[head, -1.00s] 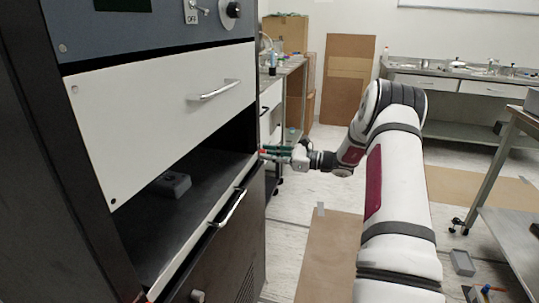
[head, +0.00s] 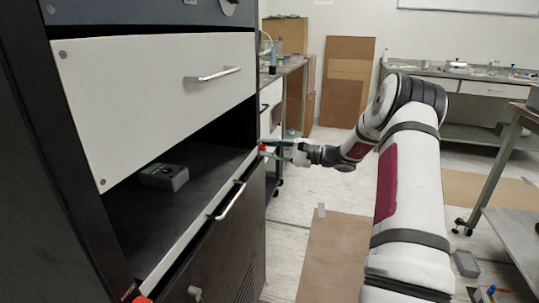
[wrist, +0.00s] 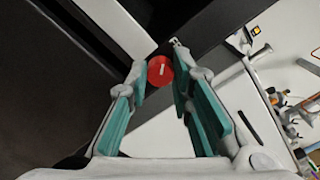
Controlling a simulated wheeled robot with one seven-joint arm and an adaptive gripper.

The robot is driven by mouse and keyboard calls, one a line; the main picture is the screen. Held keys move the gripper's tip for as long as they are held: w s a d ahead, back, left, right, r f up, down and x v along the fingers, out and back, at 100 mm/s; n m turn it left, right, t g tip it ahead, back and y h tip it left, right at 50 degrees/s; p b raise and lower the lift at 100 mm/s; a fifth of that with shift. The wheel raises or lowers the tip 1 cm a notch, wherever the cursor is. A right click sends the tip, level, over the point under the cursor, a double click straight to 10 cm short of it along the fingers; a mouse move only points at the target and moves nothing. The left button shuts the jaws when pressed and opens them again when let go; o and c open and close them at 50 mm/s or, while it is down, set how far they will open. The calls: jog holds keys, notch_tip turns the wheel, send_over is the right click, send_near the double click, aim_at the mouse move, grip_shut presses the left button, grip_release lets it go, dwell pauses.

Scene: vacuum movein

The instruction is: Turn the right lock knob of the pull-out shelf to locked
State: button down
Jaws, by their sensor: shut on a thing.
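The pull-out shelf (head: 190,222) is a dark surface with a pale front edge, in the cabinet opening under a white drawer front. Its right lock knob (head: 262,148) is small and red at the right end of that edge. In the wrist view the knob (wrist: 160,71) is a red disc with a short slanted white mark. My gripper (head: 272,150) reaches it from the right. In the wrist view my gripper (wrist: 159,66) has its teal-padded fingers on both sides of the knob, shut on it. The left red knob (head: 142,299) is at the bottom picture edge.
A grey box (head: 164,176) lies on the shelf. The drawer handle (head: 213,75) and lower door handle (head: 230,201) stick out from the cabinet. A steel bench (head: 515,225) stands at the right. Brown sheets (head: 335,240) lie on the floor.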

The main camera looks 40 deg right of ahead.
jog(key=n+b, duration=1)
jog(key=shift+f, duration=0.1)
jog(key=shift+n+b, duration=0.35)
jog(key=shift+n, duration=0.05)
jog(key=c, duration=1.4)
grip_release()
jog(key=shift+p, duration=0.35)
